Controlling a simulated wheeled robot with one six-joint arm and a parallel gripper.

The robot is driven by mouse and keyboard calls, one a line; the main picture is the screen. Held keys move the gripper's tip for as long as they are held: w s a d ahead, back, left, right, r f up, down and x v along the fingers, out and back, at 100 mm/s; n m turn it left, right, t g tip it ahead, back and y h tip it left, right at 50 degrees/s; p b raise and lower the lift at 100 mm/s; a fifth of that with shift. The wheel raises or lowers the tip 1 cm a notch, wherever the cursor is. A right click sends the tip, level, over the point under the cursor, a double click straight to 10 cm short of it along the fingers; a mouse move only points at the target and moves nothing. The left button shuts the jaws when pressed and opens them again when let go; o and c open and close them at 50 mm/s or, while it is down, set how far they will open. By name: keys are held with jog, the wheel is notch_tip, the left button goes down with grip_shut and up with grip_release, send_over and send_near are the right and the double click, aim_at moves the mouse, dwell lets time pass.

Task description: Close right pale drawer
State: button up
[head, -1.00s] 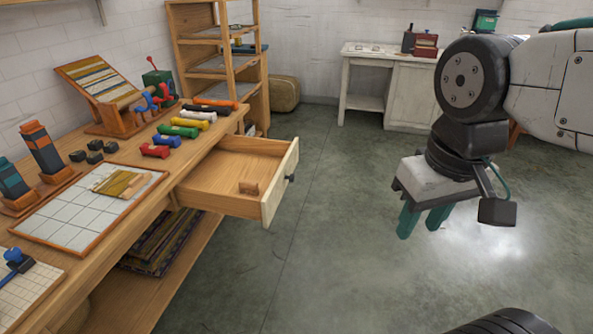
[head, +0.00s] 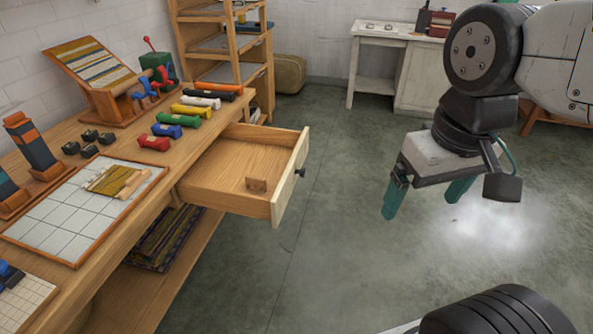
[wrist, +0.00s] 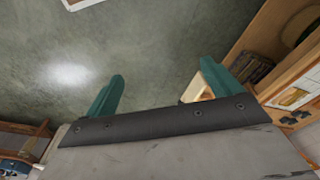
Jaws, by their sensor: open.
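The pale-fronted drawer (head: 291,180) is pulled well out of the right side of the wooden workbench in the head view. It has a dark knob (head: 300,172) on its front, and a small wooden block (head: 256,184) lies inside. My gripper (head: 423,196) hangs over open floor to the right of the drawer, clearly apart from it. Its two green fingers are spread, with nothing between them. In the wrist view the gripper's fingers (wrist: 160,88) also stand wide apart, and part of the drawer (wrist: 204,82) shows beside the right finger.
Several coloured skeins (head: 182,121) lie on the bench (head: 150,190) behind the drawer. A gridded board (head: 60,215) is at its left. Folded textiles (head: 165,238) sit on the lower shelf. A white cabinet (head: 420,80) stands at the back. The floor between drawer and gripper is clear.

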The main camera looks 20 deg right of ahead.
jog(key=shift+d+f, duration=0.1)
jog(key=c, duration=0.5)
jog(key=w+f+g, duration=0.2)
jog(key=f, duration=0.1)
jog(key=shift+w+d+m, duration=0.1)
jog(key=shift+d+m, duration=0.05)
jog(key=shift+m, duration=0.25)
grip_shut()
jog(key=m+t+y, duration=0.5)
jog(key=m+y, duration=0.3)
jog(key=m, duration=1.5)
send_near(284, 201)
jog(key=shift+x, duration=2.85)
